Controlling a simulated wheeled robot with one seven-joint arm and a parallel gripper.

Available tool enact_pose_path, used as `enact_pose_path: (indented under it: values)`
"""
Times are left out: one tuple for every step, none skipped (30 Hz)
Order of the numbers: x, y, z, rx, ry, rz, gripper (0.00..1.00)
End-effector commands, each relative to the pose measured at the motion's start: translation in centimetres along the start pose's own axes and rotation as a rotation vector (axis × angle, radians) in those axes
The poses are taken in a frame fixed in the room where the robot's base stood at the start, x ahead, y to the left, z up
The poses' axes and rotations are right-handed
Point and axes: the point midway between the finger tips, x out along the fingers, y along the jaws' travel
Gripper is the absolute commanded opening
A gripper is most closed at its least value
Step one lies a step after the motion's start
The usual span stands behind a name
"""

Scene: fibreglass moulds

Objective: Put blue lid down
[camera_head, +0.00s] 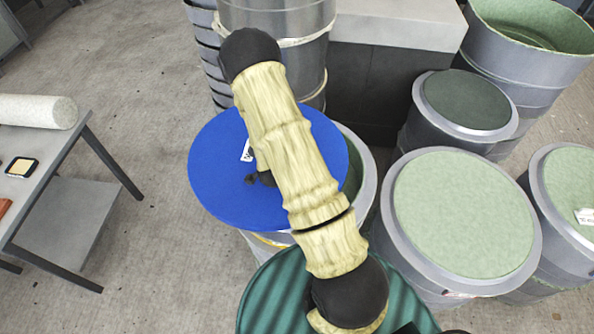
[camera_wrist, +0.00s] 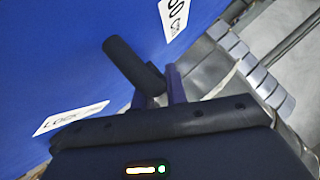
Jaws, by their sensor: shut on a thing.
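The blue lid (camera_head: 225,185) is a wide flat disc with a white label, partly hidden by my arm in the head view. It also fills the left of the wrist view (camera_wrist: 60,60), with white labels and a black bar handle (camera_wrist: 130,62). My gripper (camera_wrist: 158,82) is shut on the lid, at this handle. The lid is over a grey drum (camera_head: 365,165), offset to its left, so a strip of the drum's rim and green inside shows at right. I cannot tell whether the lid touches the drum.
Lidded grey drums with pale green tops (camera_head: 465,215) stand at right, and an open one (camera_head: 540,25) at back right. A ribbed green drum (camera_head: 275,295) is in front. A grey table (camera_head: 50,150) with a white roll (camera_head: 38,111) is at left; floor between is clear.

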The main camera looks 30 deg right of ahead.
Motion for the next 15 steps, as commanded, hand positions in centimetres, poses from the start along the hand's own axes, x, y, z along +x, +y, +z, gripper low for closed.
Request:
enact_pose_path:
  values:
    - [0.7, 0.6, -1.4, 0.037, 0.044, 0.04, 0.0]
    - [0.9, 0.9, -2.1, 0.059, 0.066, 0.068, 0.0]
    - [1.1, 1.3, -3.0, 0.086, 0.093, 0.106, 0.0]
    - [1.1, 1.6, -3.6, 0.104, 0.113, 0.132, 0.0]
    - [1.2, 1.8, -4.1, 0.121, 0.132, 0.157, 0.0]
    - [1.3, 2.1, -4.7, 0.146, 0.156, 0.19, 0.0]
    - [1.2, 2.3, -5.2, 0.163, 0.174, 0.213, 0.0]
    - [1.2, 2.6, -5.5, 0.178, 0.191, 0.237, 0.0]
    - [1.2, 2.8, -6.0, 0.2, 0.214, 0.267, 0.0]
    - [1.2, 3.0, -6.4, 0.217, 0.231, 0.29, 0.0]
    - [1.1, 3.2, -6.7, 0.231, 0.248, 0.311, 0.0]
    - [1.0, 3.5, -7.0, 0.252, 0.269, 0.34, 0.0]
    - [1.0, 3.7, -7.2, 0.267, 0.284, 0.361, 0.0]
    - [0.9, 3.9, -7.5, 0.281, 0.3, 0.381, 0.0]
    - [0.8, 4.2, -7.7, 0.301, 0.32, 0.409, 0.0]
